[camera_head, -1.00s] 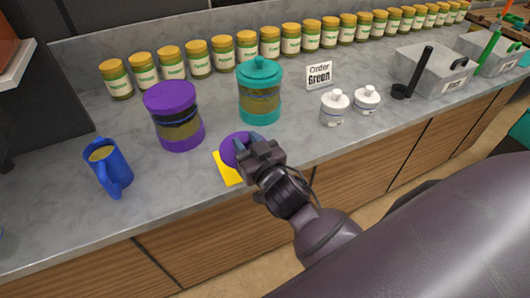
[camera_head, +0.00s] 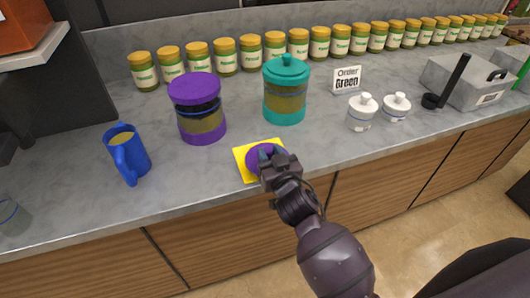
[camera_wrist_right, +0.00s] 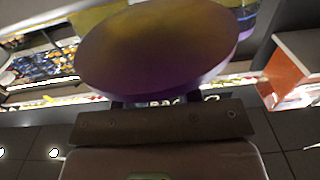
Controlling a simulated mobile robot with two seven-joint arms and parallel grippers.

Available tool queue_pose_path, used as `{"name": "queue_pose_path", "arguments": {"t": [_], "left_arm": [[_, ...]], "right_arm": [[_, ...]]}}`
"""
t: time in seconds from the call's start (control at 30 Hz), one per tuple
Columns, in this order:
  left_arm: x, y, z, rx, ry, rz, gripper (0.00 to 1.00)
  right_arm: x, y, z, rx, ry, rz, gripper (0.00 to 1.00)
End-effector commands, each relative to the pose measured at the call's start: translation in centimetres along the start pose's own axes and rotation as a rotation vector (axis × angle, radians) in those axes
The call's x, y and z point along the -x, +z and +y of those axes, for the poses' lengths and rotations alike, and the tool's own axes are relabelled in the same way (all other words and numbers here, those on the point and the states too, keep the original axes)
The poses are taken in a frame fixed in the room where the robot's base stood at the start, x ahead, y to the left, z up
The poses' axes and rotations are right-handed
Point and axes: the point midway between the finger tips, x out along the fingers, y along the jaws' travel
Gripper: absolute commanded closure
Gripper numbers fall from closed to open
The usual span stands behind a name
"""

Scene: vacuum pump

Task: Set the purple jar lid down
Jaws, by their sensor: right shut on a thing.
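The purple jar lid (camera_head: 259,158) is at the yellow square (camera_head: 244,174) near the counter's front edge, with yellow showing around it. My right gripper (camera_head: 269,156) is shut on the lid and hides part of it and of the square. In the right wrist view the lid (camera_wrist_right: 158,48) is a broad disc that fills the upper middle, in front of the gripper. Whether its underside touches the square cannot be told. My left gripper is in neither view.
A purple jar (camera_head: 201,122) and a teal lidded jar (camera_head: 285,101) stand behind. Several yellow-capped jars (camera_head: 249,54) line the back. Bare counter (camera_head: 200,170) lies between mug and square.

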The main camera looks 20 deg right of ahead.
Motion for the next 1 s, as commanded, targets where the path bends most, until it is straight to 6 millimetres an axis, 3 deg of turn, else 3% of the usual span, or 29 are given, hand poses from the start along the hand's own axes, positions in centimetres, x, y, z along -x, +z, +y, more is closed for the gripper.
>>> {"name": "queue_pose_path", "arguments": {"t": [0.43, 0.9, 0.93, 1.0], "left_arm": [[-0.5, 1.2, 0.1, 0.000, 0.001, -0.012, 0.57], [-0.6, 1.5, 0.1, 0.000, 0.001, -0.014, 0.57], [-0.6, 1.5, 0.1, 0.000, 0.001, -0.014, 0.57], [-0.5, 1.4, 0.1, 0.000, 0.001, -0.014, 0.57]], "right_arm": [[-3.5, 2.6, 0.0, -0.001, 0.000, -0.001, 0.92], [-3.8, 3.1, 0.0, -0.001, 0.000, -0.001, 0.92], [-3.8, 3.1, 0.0, 0.000, 0.000, -0.001, 0.65], [-3.8, 3.0, 0.0, 0.000, 0.000, 0.000, 0.55]]}}
